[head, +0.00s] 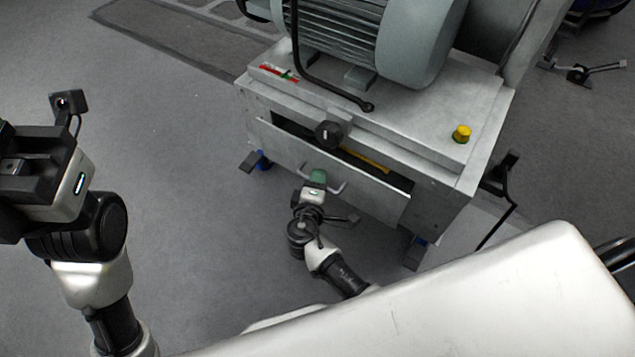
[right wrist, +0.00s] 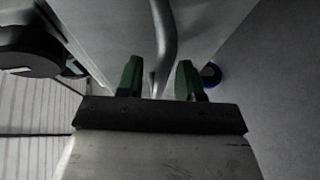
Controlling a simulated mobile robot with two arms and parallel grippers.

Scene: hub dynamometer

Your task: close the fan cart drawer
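The fan cart (head: 425,125) stands ahead, with a large grey fan motor (head: 385,40) on top. Its drawer (head: 375,197) is partly open; a dark gap and something yellow inside show behind its front panel. My right gripper (head: 319,178) is at the drawer's bar handle (head: 338,189). In the right wrist view, the green fingers (right wrist: 159,80) are apart, with the grey handle bar (right wrist: 163,45) between them or just beyond; contact is not clear. My left gripper (head: 40,165) is at the far left, away from the cart; its fingertips are not clear.
A black knob (head: 328,133) sticks out above the drawer. A yellow button (head: 461,133) and a red and green strip (head: 279,73) are on the cart top. Blue-marked feet (head: 260,160) stand at the cart's base. The floor left of the cart is clear.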

